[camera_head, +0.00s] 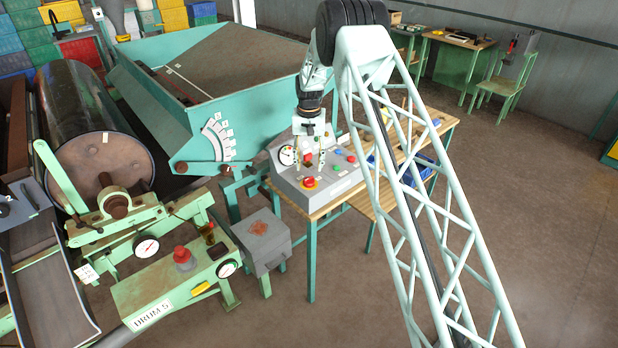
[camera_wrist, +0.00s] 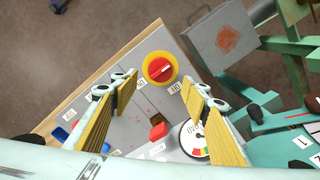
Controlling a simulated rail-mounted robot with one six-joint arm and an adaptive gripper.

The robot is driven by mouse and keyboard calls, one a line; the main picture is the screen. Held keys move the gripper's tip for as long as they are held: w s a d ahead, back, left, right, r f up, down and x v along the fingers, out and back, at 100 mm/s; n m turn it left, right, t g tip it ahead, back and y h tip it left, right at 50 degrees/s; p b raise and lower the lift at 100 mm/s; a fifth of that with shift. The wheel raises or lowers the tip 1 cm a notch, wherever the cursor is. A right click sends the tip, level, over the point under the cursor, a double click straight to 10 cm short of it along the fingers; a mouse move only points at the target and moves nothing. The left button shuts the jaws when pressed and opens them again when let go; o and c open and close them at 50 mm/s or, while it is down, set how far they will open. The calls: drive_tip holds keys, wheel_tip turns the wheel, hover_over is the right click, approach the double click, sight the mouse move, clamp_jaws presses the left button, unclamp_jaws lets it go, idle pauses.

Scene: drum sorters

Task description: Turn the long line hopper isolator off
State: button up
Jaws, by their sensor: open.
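A red rotary switch on a round yellow plate (camera_wrist: 160,68) sits on the sloping grey control box, near its edge. It looks like the isolator, and a white mark shows on its red knob. Small labels sit beside it, too small to read surely. In the head view the red and yellow switch (camera_head: 309,183) is at the front of the grey control box (camera_head: 325,193). My gripper (camera_head: 309,167) is open above the box, pointing down. In the wrist view its yellow-padded fingers (camera_wrist: 158,92) stand apart, on either side of the switch in the picture, with nothing between them.
The box also carries a red button (camera_wrist: 158,131), a dial gauge (camera_wrist: 194,139) and blue and green buttons. It stands on a wooden-topped bench (camera_head: 420,135). The green hopper (camera_head: 255,110) is close behind, and a small grey box (camera_head: 262,242) stands at front left.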

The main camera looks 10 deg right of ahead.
sight(309, 181)
drive_tip(key=shift+f+p, duration=0.55)
drive_tip(key=shift+f, duration=3.1)
drive_tip(key=shift+c, duration=0.5)
drive_tip(key=c, duration=0.7)
